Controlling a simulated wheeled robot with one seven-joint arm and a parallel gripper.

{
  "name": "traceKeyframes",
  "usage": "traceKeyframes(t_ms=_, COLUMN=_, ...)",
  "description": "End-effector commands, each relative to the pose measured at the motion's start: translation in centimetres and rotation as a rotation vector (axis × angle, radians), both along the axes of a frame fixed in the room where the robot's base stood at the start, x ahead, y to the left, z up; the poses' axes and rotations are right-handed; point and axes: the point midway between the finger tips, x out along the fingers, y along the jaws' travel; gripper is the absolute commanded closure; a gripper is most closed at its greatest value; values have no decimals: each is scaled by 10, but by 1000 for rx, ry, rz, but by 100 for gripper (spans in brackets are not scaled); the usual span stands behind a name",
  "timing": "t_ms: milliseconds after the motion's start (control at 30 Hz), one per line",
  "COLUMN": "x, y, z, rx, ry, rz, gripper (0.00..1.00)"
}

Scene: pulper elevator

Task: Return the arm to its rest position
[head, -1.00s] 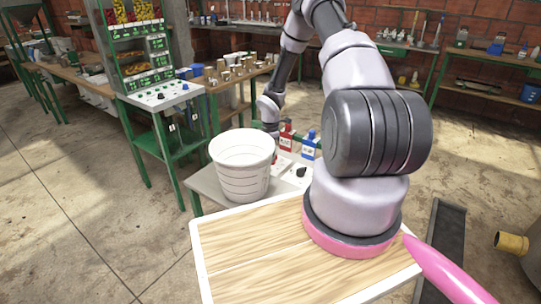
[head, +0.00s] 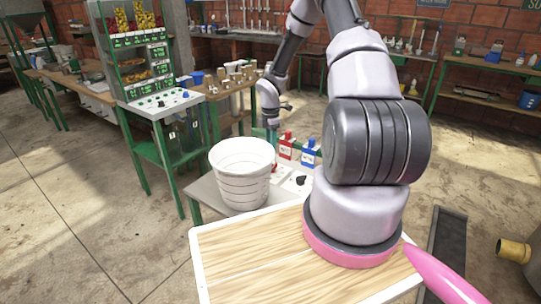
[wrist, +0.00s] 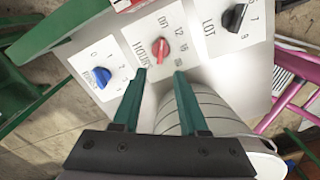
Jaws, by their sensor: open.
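My gripper (wrist: 160,75) is open, with its two green fingers apart and nothing between them. In the wrist view it points down at a pale control panel (wrist: 195,65). A red knob (wrist: 160,50) marked HOURS lies just beyond the fingertips. A blue knob (wrist: 101,77) is to its left and a black knob (wrist: 235,18) to its right. In the head view my arm reaches forward and the gripper (head: 272,133) hangs above the panel, behind the white bucket (head: 242,172). The fingers look clear of the red knob, but the exact gap is hard to tell.
The bucket stands on the small table beside the panel, close to my gripper. A red bottle (head: 286,146) and a blue bottle (head: 309,154) stand behind the panel. A green stand with displays (head: 143,60) is at the left. Open floor lies further left.

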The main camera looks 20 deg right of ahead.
Motion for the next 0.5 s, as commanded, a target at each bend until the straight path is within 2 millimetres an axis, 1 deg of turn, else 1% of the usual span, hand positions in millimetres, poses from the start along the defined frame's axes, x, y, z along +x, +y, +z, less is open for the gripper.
traceKeyframes(t_ms=33, x=0, y=0, z=7, rx=-1, ry=-1, rz=-2, gripper=57)
traceKeyframes(t_ms=100, x=0, y=0, z=14, rx=0, ry=-1, rz=-1, gripper=57)
traceKeyframes(t_ms=200, x=0, y=0, z=18, rx=1, ry=1, rz=-1, gripper=57)
traceKeyframes(t_ms=500, x=0, y=0, z=19, rx=0, ry=1, rz=-1, gripper=57)
